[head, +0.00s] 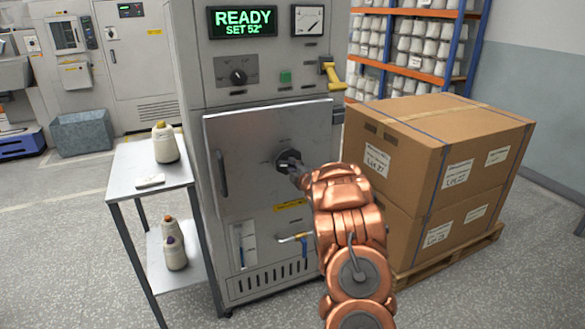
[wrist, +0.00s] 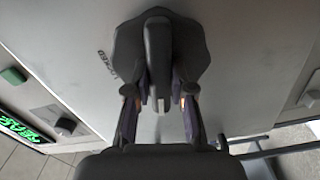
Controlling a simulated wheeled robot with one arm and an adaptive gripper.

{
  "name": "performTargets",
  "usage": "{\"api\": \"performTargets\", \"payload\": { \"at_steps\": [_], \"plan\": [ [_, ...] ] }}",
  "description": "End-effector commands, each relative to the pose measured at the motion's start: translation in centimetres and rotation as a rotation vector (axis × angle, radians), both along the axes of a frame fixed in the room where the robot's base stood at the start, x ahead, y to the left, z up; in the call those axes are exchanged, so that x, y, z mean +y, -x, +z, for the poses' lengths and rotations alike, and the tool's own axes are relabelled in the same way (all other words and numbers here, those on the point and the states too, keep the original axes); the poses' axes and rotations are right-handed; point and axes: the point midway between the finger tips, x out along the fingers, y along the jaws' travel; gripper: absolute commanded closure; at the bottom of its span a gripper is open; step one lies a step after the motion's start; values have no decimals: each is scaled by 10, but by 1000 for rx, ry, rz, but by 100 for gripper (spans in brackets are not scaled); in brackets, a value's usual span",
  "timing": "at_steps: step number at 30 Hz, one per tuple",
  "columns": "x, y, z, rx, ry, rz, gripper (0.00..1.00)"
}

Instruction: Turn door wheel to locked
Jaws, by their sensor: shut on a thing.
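The door wheel (head: 288,158) is a dark grey knob with a raised grip on the grey machine door (head: 240,140). In the wrist view the door wheel (wrist: 157,45) fills the upper middle, its grip bar pointing down the picture. My gripper (head: 297,174) reaches it from the lower right in the head view. In the wrist view my gripper's two fingers (wrist: 160,100) are closed on both sides of the grip bar. The door looks closed.
A display (head: 243,22) reads "READY SET 52°". A side table (head: 150,178) with cones stands left of the machine. Stacked cartons (head: 440,150) on a pallet stand close to the right of my arm. A blue-handled valve (head: 300,238) sits below the door.

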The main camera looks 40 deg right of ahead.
Motion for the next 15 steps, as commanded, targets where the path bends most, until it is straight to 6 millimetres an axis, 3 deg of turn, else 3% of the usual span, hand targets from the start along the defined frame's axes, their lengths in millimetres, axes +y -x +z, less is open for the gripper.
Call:
{"api": "performTargets", "payload": {
  "at_steps": [15],
  "plan": [
    [1, -1, 2, -161, -463, 2, 100]
  ]
}}
